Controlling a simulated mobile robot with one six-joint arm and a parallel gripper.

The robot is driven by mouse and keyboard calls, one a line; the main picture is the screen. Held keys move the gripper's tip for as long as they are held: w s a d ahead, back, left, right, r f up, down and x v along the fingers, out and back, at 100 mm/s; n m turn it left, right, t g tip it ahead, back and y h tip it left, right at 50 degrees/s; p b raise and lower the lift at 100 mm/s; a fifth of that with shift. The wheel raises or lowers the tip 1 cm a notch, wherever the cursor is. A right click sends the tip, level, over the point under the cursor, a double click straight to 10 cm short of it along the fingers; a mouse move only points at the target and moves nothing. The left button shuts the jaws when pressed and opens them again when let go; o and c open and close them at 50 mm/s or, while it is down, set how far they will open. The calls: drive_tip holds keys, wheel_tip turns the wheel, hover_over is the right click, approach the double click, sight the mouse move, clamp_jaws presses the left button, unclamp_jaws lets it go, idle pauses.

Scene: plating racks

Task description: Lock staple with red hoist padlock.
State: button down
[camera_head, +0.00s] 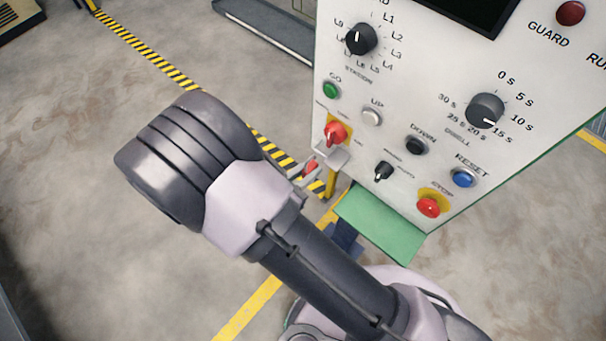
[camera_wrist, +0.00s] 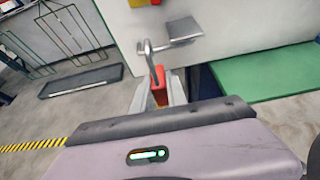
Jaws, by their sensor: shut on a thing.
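My gripper (camera_wrist: 159,94) is shut on the red padlock (camera_wrist: 159,86), with a finger on either side of its body. The padlock's grey shackle (camera_wrist: 150,60) points up and away toward the panel. It meets or overlaps the end of a grey metal staple (camera_wrist: 183,29) that sticks out from the white panel; I cannot tell whether the shackle passes through it. In the head view, the padlock (camera_head: 310,167) shows as a small red patch in my gripper (camera_head: 304,173), just left of the staple (camera_head: 332,156). The staple sits below the red rotary switch (camera_head: 335,133) on its yellow plate.
The white control panel (camera_head: 400,100) carries several knobs and buttons, including the red stop button (camera_head: 428,208) and black selector (camera_head: 384,171). A green shelf (camera_head: 380,222) juts out below it. Wire racks (camera_wrist: 70,30) and a dark tray (camera_wrist: 80,82) stand at left in the wrist view.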

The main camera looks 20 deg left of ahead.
sight(316, 163)
drive_tip(key=shift+w+d, duration=0.25)
drive_tip(key=shift+w, duration=0.4)
drive_tip(key=shift+w+d, duration=0.3)
drive_tip(key=shift+w, duration=0.3)
drive_tip(key=shift+w+d, duration=0.25)
drive_tip(key=shift+w, duration=0.4)
drive_tip(key=shift+s+d+f+b, duration=0.25)
drive_tip(key=shift+d+f+b, duration=0.15)
drive_tip(key=shift+d, duration=0.2)
drive_tip(key=shift+s+d+f+b, duration=0.3)
drive_tip(key=shift+d+f+b, duration=0.15)
drive_tip(key=shift+d, duration=0.15)
drive_tip(key=shift+s+d+f+b, duration=0.25)
drive_tip(key=shift+d+f+b, duration=0.15)
drive_tip(key=shift+d, duration=0.2)
drive_tip(key=shift+r+p, duration=0.9)
drive_tip(key=shift+r, duration=0.3)
drive_tip(key=shift+f+b, duration=0.35)
drive_tip(key=c, duration=1.3)
unclamp_jaws()
drive_tip(key=shift+o, duration=0.2)
